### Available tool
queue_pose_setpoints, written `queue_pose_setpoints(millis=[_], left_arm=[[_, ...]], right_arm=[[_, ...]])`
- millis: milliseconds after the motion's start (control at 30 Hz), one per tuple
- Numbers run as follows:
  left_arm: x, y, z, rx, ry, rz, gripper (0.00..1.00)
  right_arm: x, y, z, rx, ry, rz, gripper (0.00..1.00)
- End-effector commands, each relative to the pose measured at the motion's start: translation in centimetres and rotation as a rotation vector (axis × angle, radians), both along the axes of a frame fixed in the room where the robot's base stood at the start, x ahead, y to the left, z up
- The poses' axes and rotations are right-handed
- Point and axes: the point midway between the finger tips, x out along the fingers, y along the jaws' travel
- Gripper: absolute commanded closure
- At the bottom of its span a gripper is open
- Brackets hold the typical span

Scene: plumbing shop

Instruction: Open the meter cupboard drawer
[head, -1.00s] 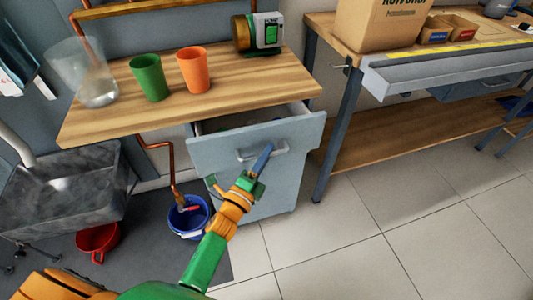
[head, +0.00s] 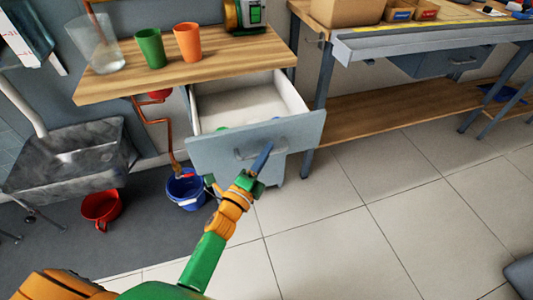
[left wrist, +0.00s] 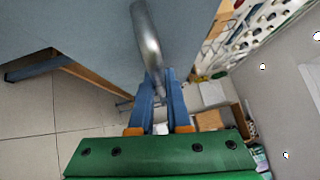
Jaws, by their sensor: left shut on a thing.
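The meter cupboard drawer (head: 215,153) has a grey front and a pale inside. It stands well out from the cupboard under the wooden top, and a few small coloured things show just behind its front. My left gripper (head: 263,158) is shut on the drawer's curved metal handle (head: 240,155). In the left wrist view the blue fingers (left wrist: 159,95) close around the handle (left wrist: 147,40), with the grey drawer front beside it. My right gripper is not in view.
A clear container (head: 98,50), a green cup (head: 150,48) and an orange cup (head: 188,42) stand on the wooden top (head: 225,62). A blue bucket (head: 186,190) and a red bucket (head: 101,207) are on the floor. A workbench (head: 430,43) stands right; the tiled floor in front is clear.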

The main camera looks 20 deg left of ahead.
Motion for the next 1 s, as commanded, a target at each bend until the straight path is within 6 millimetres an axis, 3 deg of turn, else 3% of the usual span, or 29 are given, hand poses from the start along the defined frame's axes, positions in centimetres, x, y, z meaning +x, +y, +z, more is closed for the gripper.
queue_pose_setpoints(millis=[133, 167, 267, 567, 833, 1000], left_arm=[[0.0, 0.0, 0.0, -0.001, 0.0, 0.0, 1.0], [0.0, 0.0, 0.0, -0.001, 0.0, 0.0, 0.82], [0.0, 0.0, 0.0, -0.001, 0.0, 0.0, 0.55], [-0.2, 0.0, 0.0, -0.001, 0.0, 0.0, 0.55], [-5.2, 1.1, -0.8, 0.0, 0.004, 0.001, 0.55], [-6.9, 1.4, -0.9, 0.0, 0.001, 0.001, 0.55]], right_arm=[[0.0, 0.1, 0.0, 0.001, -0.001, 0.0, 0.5], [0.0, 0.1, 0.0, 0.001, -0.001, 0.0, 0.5], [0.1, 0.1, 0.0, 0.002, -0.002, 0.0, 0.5], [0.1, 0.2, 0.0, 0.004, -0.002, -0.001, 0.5], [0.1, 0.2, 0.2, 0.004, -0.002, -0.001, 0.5], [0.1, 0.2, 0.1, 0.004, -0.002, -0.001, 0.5]])
